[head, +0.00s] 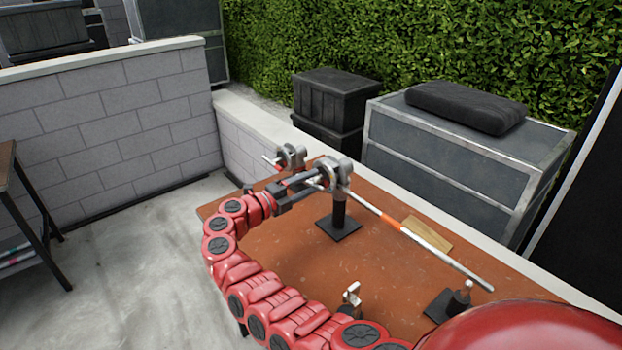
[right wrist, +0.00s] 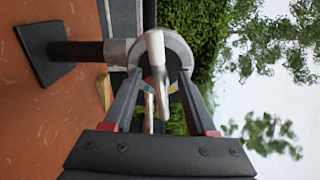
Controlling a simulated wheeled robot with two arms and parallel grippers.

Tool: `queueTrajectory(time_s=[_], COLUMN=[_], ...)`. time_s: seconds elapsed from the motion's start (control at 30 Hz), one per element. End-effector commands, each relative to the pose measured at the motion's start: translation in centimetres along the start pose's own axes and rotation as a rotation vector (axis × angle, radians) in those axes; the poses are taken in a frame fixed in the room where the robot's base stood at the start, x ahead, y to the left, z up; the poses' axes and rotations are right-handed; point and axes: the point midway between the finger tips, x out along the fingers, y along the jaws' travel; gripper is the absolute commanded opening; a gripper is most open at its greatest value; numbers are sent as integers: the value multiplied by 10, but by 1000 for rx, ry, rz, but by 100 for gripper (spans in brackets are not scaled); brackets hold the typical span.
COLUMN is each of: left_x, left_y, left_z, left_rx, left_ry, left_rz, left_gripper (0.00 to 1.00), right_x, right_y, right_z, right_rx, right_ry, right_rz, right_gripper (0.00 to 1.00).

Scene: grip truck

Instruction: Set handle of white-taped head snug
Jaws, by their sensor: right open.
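A silver grip head (head: 336,173) sits on a black post with a square black base (head: 338,226) on the table. It also fills the middle of the right wrist view (right wrist: 178,48), where its pale handle (right wrist: 157,62) points toward the camera. My right gripper (head: 308,184) is at this head. In the right wrist view its open fingers (right wrist: 160,82) stand on either side of the handle; contact is unclear. A second grip head (head: 290,156) is behind, to the left. I cannot make out white tape on either head. My left gripper is not in view.
A pole with an orange band (head: 420,236) runs from the head toward a short stand (head: 460,299) at right. A wooden block (head: 427,233) lies behind it. Another metal piece (head: 351,296) is near my arm. The brown table (head: 285,265) is mostly clear at left.

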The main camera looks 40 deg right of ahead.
Motion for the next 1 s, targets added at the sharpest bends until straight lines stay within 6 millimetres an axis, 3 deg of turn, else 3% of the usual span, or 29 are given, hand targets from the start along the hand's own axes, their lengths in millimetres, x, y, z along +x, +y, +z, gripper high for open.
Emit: queueTrajectory(time_s=[0.4,0.7,1.0], left_x=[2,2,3], left_y=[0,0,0], left_z=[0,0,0], left_rx=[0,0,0], left_ry=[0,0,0], left_rz=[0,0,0], left_gripper=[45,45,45], right_x=[10,10,10], right_y=[0,0,0], right_z=[0,0,0], right_rx=[0,0,-3], right_ry=[1,1,0], right_rz=[0,0,0], right_gripper=[57,3,0])
